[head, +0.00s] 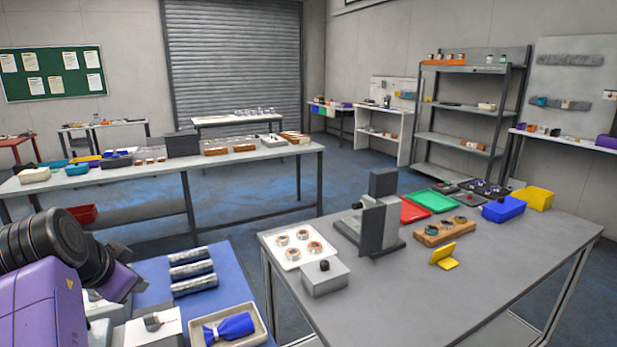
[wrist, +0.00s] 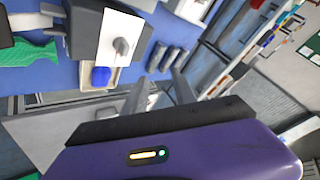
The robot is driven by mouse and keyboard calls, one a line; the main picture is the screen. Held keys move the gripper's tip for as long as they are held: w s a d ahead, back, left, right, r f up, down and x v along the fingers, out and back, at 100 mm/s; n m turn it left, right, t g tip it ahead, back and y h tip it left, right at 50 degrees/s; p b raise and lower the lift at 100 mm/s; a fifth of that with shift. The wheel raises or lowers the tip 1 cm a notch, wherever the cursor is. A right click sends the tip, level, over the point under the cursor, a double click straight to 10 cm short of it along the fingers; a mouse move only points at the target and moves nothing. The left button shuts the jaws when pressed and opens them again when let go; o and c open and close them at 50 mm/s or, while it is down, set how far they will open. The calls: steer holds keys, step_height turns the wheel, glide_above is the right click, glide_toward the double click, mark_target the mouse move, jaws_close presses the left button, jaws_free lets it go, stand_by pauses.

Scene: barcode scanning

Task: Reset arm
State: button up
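My gripper (wrist: 158,88) shows in the wrist view, with two grey fingers standing up from a dark bar on the purple wrist body. The fingers are apart and nothing is seen between them. The gripper is over the blue-topped table (head: 215,267), apart from the things there. In the head view my purple and black arm is folded at the lower left, and its fingertips cannot be made out.
A white box (head: 155,326), a tray (head: 262,325) with a blue item and several silver rolls (head: 192,270) lie near my arm. To the right, a grey table (head: 480,280) holds a dark grey stand (head: 375,225). Blue floor shows behind.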

steer(key=w+d+f+n+t+y, duration=0.2)
steer(key=w+d+f+n+t, duration=0.4)
steer(key=d, duration=0.7)
steer(key=s+d+f+n+t+y, duration=0.1)
steer(key=s+d+f, duration=0.25)
steer(key=d, duration=0.55)
steer(key=s+d+f+n+t+y, duration=0.1)
steer(key=s+d+f, duration=0.3)
steer(key=d, duration=0.5)
steer(key=s+d+m+h, duration=0.1)
steer(key=s+d+h, duration=0.1)
steer(key=s+d, duration=0.6)
steer(key=s+d+f+m+g+h, duration=0.1)
steer(key=s+d, duration=0.8)
steer(key=s, duration=1)
steer(key=s+d+f+m+h, duration=0.1)
steer(key=s+d+h, duration=0.2)
steer(key=s+d, duration=0.5)
steer(key=s, duration=0.5)
steer(key=shift+s+d, duration=0.2)
steer(key=shift+s, duration=0.15)
